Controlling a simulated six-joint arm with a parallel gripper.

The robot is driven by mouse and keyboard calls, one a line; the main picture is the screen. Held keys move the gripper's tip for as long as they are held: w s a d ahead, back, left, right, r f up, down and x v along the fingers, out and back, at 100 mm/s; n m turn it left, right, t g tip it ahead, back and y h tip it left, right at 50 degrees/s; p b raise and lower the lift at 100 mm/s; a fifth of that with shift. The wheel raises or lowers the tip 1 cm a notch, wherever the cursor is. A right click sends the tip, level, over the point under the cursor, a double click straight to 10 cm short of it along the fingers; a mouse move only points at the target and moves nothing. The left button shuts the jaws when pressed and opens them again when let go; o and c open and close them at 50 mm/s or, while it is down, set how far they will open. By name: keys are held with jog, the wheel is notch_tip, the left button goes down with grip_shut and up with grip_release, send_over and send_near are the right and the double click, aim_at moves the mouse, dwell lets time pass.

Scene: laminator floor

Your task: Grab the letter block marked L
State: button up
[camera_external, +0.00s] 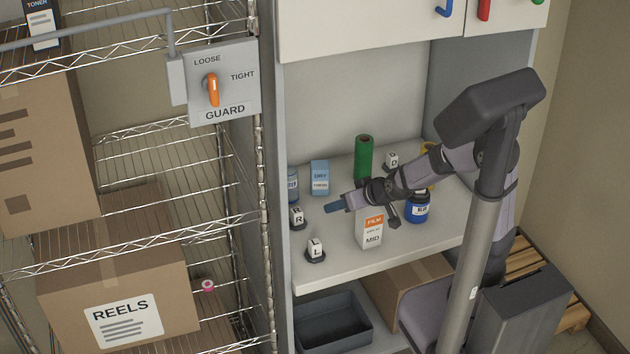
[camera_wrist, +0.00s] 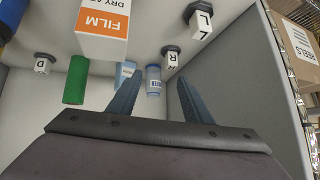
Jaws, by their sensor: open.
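The white letter block marked L (camera_external: 315,247) stands on a dark round base near the front left of the shelf. In the wrist view the L block (camera_wrist: 200,22) shows at the top, right of centre, beyond the fingertips and not between them. My gripper (camera_external: 342,204) is above the shelf, behind and right of the L block and apart from it. In the wrist view my gripper (camera_wrist: 157,82) has its two blue fingers spread with nothing held between them.
The R block (camera_external: 297,216) stands behind the L block; the D block (camera_external: 391,161) is at the back. A film box (camera_external: 372,228) stands right of the L block. A blue jar (camera_external: 417,208), green cylinder (camera_external: 363,157) and blue dry box (camera_external: 320,177) are nearby. A grey side wall (camera_wrist: 225,70) borders the shelf.

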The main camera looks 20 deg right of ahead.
aim_at(317, 248)
jog(key=a+f+t+b, duration=0.1)
jog(key=a+f+b, duration=0.1)
jog(key=f, duration=0.1)
jog(key=a+f+t+b, duration=0.2)
jog(key=b, duration=0.1)
jog(key=a+f+m+t+b, duration=0.1)
jog(key=a+f+b, duration=0.1)
jog(key=a+f, duration=0.1)
jog(key=shift+w+f+b, duration=0.35)
jog(key=s+t+b, duration=0.1)
jog(key=b, duration=0.1)
jog(key=s+f+t+h+b, duration=0.1)
jog(key=t+b, duration=0.1)
jog(key=s+a+f+t+h+b, duration=0.1)
jog(key=shift+s+f+m+b, duration=0.25)
jog(key=shift+s+m+b, duration=0.05)
jog(key=shift+s+b, duration=0.1)
jog(key=shift+s+d+r+t+b, duration=0.1)
jog(key=shift+s+t+b, duration=0.2)
jog(key=shift+s+t, duration=0.15)
jog(key=shift+r, duration=0.15)
jog(key=shift+w+h, duration=0.3)
jog(key=shift+w, duration=0.15)
jog(key=shift+w+a+p, duration=0.2)
jog(key=shift+w+p, duration=0.5)
jog(key=shift+w, duration=2.5)
jog(key=shift+c, duration=0.3)
